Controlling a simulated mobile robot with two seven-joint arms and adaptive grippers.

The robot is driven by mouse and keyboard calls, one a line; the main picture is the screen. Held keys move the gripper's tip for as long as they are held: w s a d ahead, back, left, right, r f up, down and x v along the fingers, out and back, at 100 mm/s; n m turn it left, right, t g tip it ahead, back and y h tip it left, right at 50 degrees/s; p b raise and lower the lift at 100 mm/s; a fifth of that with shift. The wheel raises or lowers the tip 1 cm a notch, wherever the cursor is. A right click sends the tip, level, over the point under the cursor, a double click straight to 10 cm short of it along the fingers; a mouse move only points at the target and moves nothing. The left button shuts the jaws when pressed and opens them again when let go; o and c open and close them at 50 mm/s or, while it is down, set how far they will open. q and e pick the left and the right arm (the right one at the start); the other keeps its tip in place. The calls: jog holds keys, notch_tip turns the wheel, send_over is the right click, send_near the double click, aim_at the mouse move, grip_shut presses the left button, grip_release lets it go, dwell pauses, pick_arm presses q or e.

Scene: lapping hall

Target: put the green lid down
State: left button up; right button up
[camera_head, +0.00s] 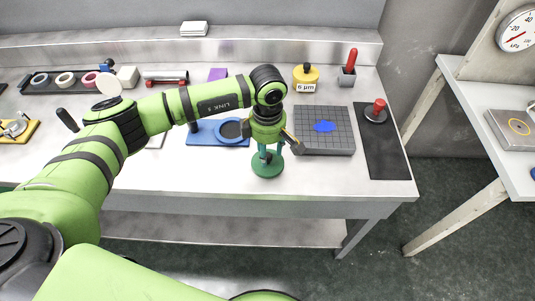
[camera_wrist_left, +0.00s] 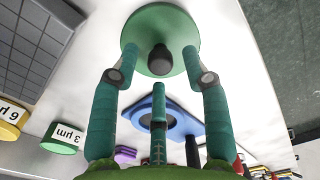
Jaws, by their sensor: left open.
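The green lid (camera_head: 267,168) is a round disc near the front edge of the bench, and it looks flat on the white top. In the left wrist view the lid (camera_wrist_left: 160,22) shows a dark knob at its middle. My left gripper (camera_head: 269,153) is just over the lid. In the wrist view its fingers stand apart on either side of the knob, with a gap to it; the gripper is open. My right gripper is not in view.
Behind the lid are a blue plate with a dark ring (camera_head: 217,139) and a grey grooved plate (camera_head: 341,140) with a blue patch. The bench front edge is close.

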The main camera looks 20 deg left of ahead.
aim_at(268, 155)
pick_arm(q)
notch_tip(268, 155, up, 10)
jog(key=b, duration=0.2)
dwell(0.5)
